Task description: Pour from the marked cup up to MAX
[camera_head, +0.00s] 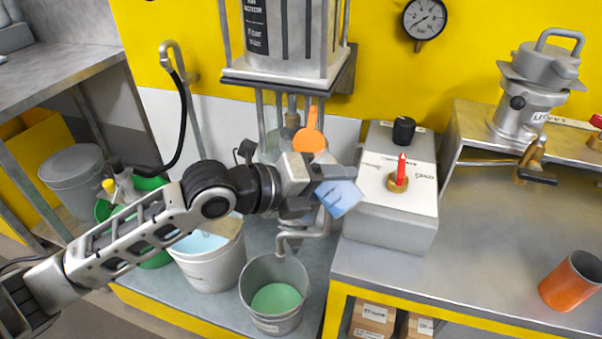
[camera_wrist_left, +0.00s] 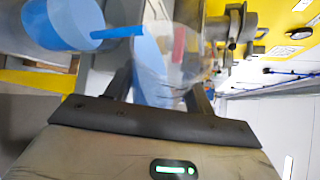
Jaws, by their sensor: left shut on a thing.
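My left gripper (camera_head: 322,187) is shut on a see-through cup with blue in it (camera_head: 341,198). In the left wrist view the cup (camera_wrist_left: 160,72) lies between the two dark fingers and shows a red mark on its side. The cup looks tilted in the head view. A blue strip (camera_wrist_left: 118,32) runs from near the cup to a blue round vessel or filling (camera_wrist_left: 62,22) in the wrist view; I cannot tell whether it is a stream. No MAX lettering is legible. My right gripper is not in view.
A metal bucket with green contents (camera_head: 274,318) stands below the gripper. A white bucket with pale blue contents (camera_head: 209,277) is left of it. A control box with a red knob (camera_head: 392,233) is close right. An orange cup (camera_head: 571,282) stands on the right bench, whose middle is clear.

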